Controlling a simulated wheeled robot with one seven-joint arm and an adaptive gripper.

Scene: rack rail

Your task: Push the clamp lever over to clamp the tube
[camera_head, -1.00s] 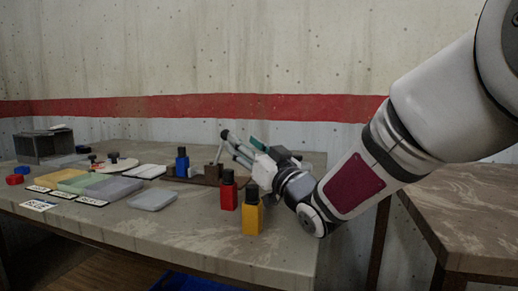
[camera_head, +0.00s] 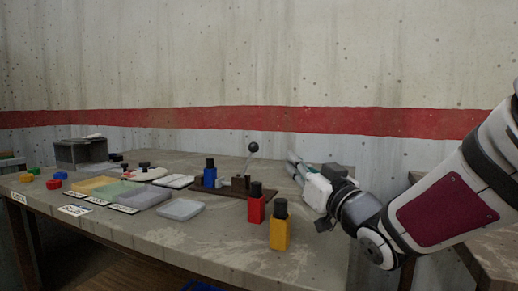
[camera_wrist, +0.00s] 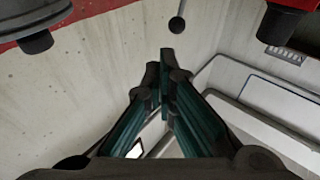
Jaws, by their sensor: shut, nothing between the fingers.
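The clamp lever (camera_head: 249,161) is a thin rod with a black ball knob, standing nearly upright and leaning slightly right from a brown block on a dark rail (camera_head: 205,191). A blue, black-capped tube or bottle (camera_head: 210,175) stands at the rail's left part; whether it is in the clamp I cannot tell. My gripper (camera_head: 292,161) is to the right of the lever, apart from it, its fingers pointing up and left. In the wrist view the fingers (camera_wrist: 166,58) are together and empty, with the lever's knob (camera_wrist: 177,25) just beyond their tips.
A red bottle (camera_head: 256,207) and a yellow bottle (camera_head: 279,230) stand in front of the rail, close to my gripper. A clear lid (camera_head: 181,209), coloured trays (camera_head: 95,187) and a dark box (camera_head: 78,153) are further left. The wall is behind.

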